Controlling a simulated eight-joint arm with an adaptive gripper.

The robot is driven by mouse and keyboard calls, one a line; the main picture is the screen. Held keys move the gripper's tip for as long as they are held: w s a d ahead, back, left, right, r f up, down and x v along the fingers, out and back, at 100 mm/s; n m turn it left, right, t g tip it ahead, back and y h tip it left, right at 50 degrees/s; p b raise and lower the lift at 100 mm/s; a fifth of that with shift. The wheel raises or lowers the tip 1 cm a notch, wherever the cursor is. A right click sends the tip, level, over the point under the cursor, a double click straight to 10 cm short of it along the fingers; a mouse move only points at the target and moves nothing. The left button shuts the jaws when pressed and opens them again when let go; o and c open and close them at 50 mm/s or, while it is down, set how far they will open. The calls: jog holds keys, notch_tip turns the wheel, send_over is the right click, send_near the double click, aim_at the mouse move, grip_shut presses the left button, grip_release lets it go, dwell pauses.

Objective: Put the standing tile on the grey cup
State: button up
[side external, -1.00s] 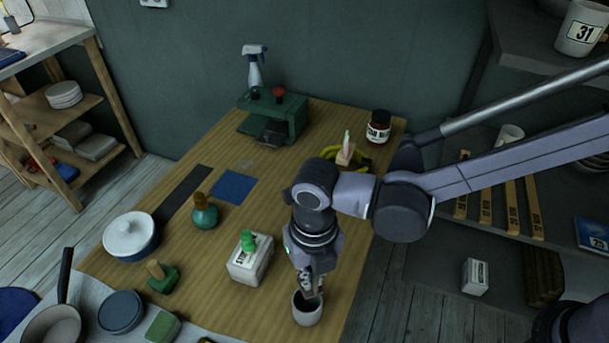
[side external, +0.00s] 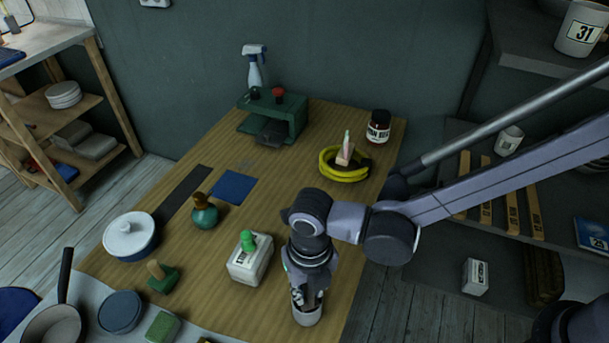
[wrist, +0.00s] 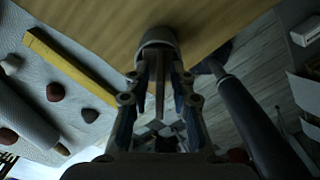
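The grey cup (side external: 307,317) stands upright near the front right edge of the wooden table; it also shows at the top of the wrist view (wrist: 157,36). My gripper (side external: 308,296) points down at the cup's mouth and hides most of it. In the wrist view its fingers (wrist: 162,72) are apart at the rim, with a narrow tan-brown strip between them. I cannot tell whether that strip is held. A pale upright slab (side external: 347,137) stands at a wooden block by the yellow ring, possibly the standing tile.
A white block with a green knob (side external: 249,262) stands left of my gripper. The middle of the table is mostly clear.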

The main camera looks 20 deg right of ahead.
jog(key=shift+r, duration=0.1)
notch_tip(320, 180, up, 12)
jog(key=shift+d, duration=0.15)
jog(key=w+d+r+m+t+y, duration=0.1)
jog(key=w+d+r+m+t, duration=0.1)
jog(key=d+m, duration=0.65)
jog(key=w+d+r+m+t, duration=0.1)
jog(key=w+d+r+m, duration=0.15)
jog(key=d+m, duration=0.6)
jog(key=s+d+m+t, duration=0.2)
jog(key=d+m, duration=0.6)
jog(key=m, duration=0.1)
jog(key=s+d+m+t+h, duration=0.1)
jog(key=s+d+m+t, duration=0.1)
jog(key=d+m, duration=0.7)
jog(key=shift+d+f+m, duration=0.3)
jog(key=shift+f+m, duration=0.05)
jog(key=shift+m, duration=0.15)
